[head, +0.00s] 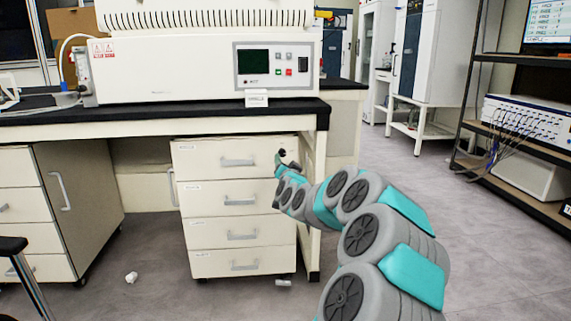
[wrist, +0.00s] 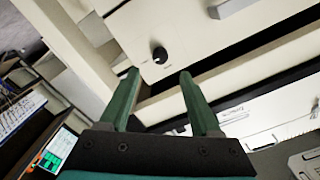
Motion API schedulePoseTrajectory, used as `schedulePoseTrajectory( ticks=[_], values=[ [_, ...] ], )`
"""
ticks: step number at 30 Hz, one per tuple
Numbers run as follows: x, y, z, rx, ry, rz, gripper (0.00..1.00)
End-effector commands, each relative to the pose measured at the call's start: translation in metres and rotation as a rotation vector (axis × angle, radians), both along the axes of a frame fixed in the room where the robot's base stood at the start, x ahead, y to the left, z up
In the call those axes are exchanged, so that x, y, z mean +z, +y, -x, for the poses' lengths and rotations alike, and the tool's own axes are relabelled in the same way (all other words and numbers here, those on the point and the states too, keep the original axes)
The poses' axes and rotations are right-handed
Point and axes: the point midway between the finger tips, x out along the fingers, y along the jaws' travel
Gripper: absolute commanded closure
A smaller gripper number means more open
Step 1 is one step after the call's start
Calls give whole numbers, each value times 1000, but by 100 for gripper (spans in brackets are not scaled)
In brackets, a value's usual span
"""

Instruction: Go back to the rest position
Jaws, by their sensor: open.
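My arm reaches from the lower right of the head view to the white drawer cabinet (head: 205,215) under the bench. My gripper (head: 279,161) is small there, by the upper right of the top drawer. In the wrist view my gripper (wrist: 158,76) shows two green fingers, apart with nothing between them. A round black knob (wrist: 159,54) on a pale panel lies just beyond the fingertips. I cannot tell whether the fingers touch the panel.
A white freeze dryer (head: 165,72) with a dark screen stands on the black-topped bench (head: 130,109). A shelf rack (head: 520,150) with a monitor stands at the right. A crumpled white piece (head: 131,277) lies on the floor. Grey floor is open at right.

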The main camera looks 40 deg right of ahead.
Motion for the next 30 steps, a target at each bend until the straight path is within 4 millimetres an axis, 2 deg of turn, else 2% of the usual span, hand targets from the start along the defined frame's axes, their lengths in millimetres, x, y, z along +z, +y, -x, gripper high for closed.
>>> schedulePoseTrajectory(
  ticks=[10,12,14,17,20,21,23,24,26,27,29,30],
  values=[
    [1,1,-1,3,2,0,36],
    [3,10,-3,22,13,-3,36],
    [6,28,-7,59,37,-8,36],
    [12,77,-14,159,109,-17,36],
    [14,145,-14,293,219,-26,36],
    [11,174,-10,349,273,-29,36],
    [8,213,0,429,355,-28,36],
    [6,240,10,479,410,-24,36],
    [0,276,28,553,501,-19,36],
    [-4,300,43,601,564,-14,36],
    [-12,331,70,665,663,-7,36],
    [-16,349,90,705,729,-1,36]
  ],
)
